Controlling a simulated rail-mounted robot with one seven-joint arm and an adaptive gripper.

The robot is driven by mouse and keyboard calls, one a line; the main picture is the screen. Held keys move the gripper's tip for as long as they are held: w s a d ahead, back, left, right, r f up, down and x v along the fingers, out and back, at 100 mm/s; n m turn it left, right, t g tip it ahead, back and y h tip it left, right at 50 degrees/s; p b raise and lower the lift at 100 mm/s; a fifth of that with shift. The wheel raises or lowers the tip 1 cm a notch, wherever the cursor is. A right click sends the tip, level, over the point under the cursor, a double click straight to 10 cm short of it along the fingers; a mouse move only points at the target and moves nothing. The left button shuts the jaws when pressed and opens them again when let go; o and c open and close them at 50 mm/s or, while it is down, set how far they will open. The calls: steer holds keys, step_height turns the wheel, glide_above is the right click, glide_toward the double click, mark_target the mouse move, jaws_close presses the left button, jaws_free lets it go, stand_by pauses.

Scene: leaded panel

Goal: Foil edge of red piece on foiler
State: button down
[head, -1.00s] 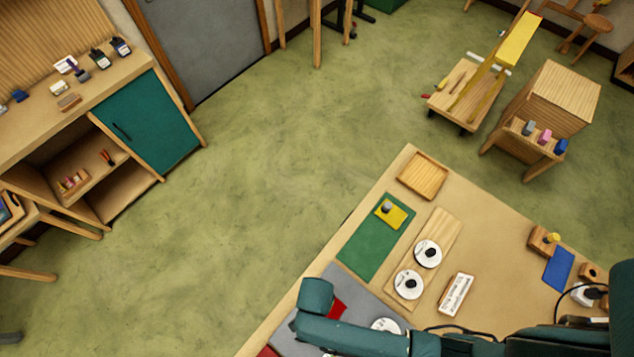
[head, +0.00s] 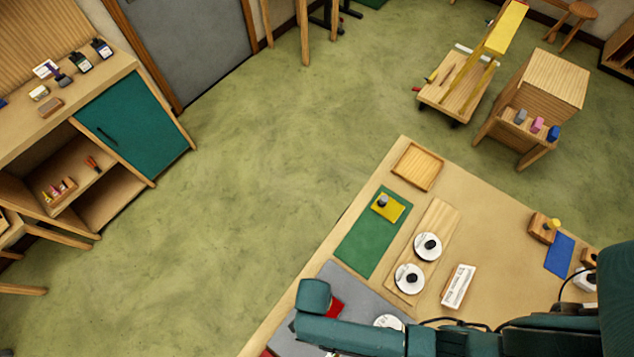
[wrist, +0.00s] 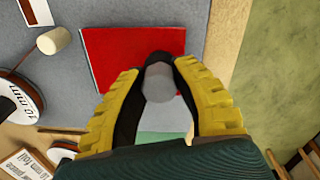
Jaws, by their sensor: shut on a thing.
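The red piece (wrist: 125,52) is a flat red plate over the grey mat in the wrist view. In the head view only a corner of it (head: 337,304) shows beside my arm. My gripper (wrist: 159,66), with yellow ribbed fingers, is shut on a grey round knob (wrist: 159,84) at the red piece's edge. Whether the piece touches the mat is unclear. A wooden board (head: 439,221) with two white reels lies right of the green mat in the head view; it may be the foiler.
A yellow piece (head: 391,210) with a grey knob lies on the green mat (head: 357,250). A wooden tray (head: 417,167), a white labelled box (head: 458,287) and a blue mat (head: 560,255) share the table. A white roller (wrist: 53,41) is left of the red piece.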

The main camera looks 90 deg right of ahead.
steer(key=shift+f, duration=0.3)
stand_by(0.5)
steer(key=shift+r, duration=0.1)
steer(key=shift+s+a+p, duration=0.55)
steer(key=shift+s+p, duration=0.15)
steer(key=shift+s, duration=0.05)
stand_by(1.4)
steer(key=shift+a, duration=0.1)
steer(key=shift+w+a, duration=0.7)
steer(key=shift+a, duration=0.35)
steer(key=shift+w+a, duration=0.15)
steer(key=shift+a, duration=0.05)
steer(key=shift+w+a+p, duration=0.35)
steer(key=shift+w+a, duration=0.3)
steer(key=shift+a, duration=0.2)
steer(key=shift+w, duration=0.1)
